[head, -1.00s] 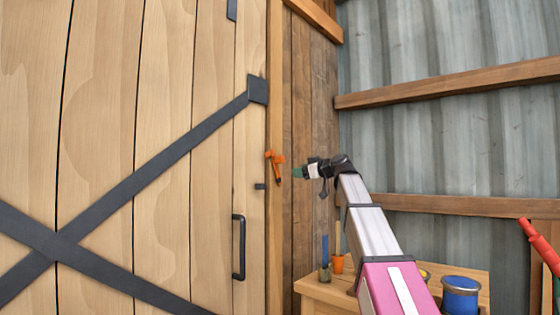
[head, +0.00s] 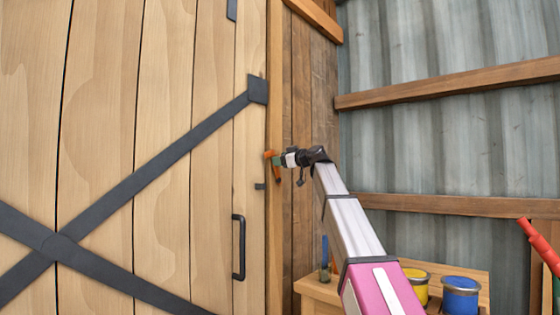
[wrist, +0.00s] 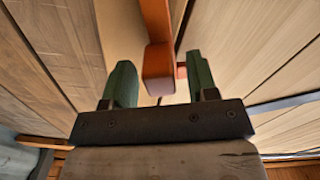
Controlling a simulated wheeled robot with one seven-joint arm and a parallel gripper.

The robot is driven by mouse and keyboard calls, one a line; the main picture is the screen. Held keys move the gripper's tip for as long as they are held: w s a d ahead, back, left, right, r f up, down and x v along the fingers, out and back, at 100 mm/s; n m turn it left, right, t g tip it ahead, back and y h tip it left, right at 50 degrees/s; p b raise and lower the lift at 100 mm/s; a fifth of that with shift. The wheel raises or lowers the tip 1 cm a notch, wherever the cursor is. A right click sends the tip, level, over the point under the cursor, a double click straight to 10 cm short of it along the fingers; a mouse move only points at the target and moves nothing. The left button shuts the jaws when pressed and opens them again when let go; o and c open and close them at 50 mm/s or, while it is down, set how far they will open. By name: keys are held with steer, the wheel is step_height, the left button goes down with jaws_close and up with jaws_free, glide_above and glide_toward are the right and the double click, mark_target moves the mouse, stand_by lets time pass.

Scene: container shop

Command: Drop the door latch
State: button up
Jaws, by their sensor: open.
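The orange door latch (head: 271,158) is on the wooden post at the right edge of the plank door (head: 160,150). In the wrist view the latch (wrist: 159,65) shows as an orange bar reaching down between the fingers. My gripper (wrist: 160,82) is open, with one green finger on each side of the bar and a visible gap to each. In the head view my gripper (head: 276,160) is at the latch and covers part of it. A dark catch (head: 259,186) sits on the door edge below the latch.
A black door handle (head: 239,247) is below the latch. A wooden bench (head: 320,290) with yellow (head: 416,284) and blue (head: 460,295) paint cans stands at the lower right. A red-handled tool (head: 536,243) is at the far right.

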steer(key=shift+w+a, duration=0.2)
steer(key=shift+a, duration=0.15)
steer(key=shift+c, duration=0.3)
jaws_close()
steer(key=shift+s, duration=0.1)
